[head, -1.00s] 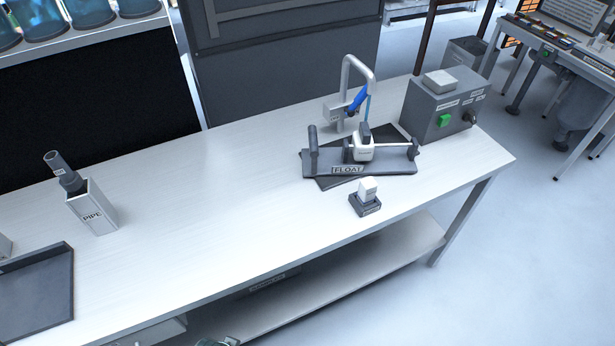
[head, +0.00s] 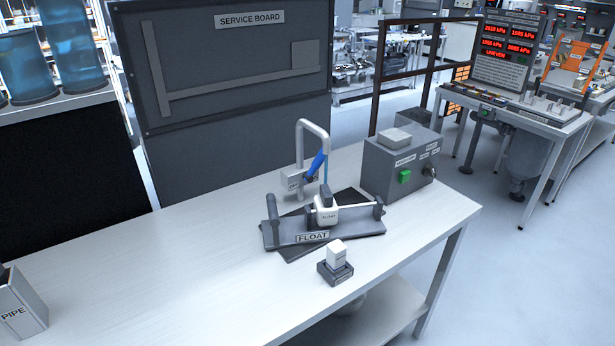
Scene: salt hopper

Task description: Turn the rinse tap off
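The rinse tap (head: 301,150) is a grey curved spout at the back of the white bench, behind the float stand. Its blue lever (head: 316,164) is tilted, with the upper end to the right. A thin blue stream (head: 326,172) shows below the spout's end. A small grey block with a label (head: 293,185) sits at the tap's base; its lettering is too small to read surely. Neither of my grippers is in view.
The float stand (head: 345,232) sits on a dark mat in front of the tap. A grey box with a green button (head: 405,177) stands to the right. A small white block on a dark base (head: 336,262) is nearer. A pipe holder (head: 18,308) stands at left.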

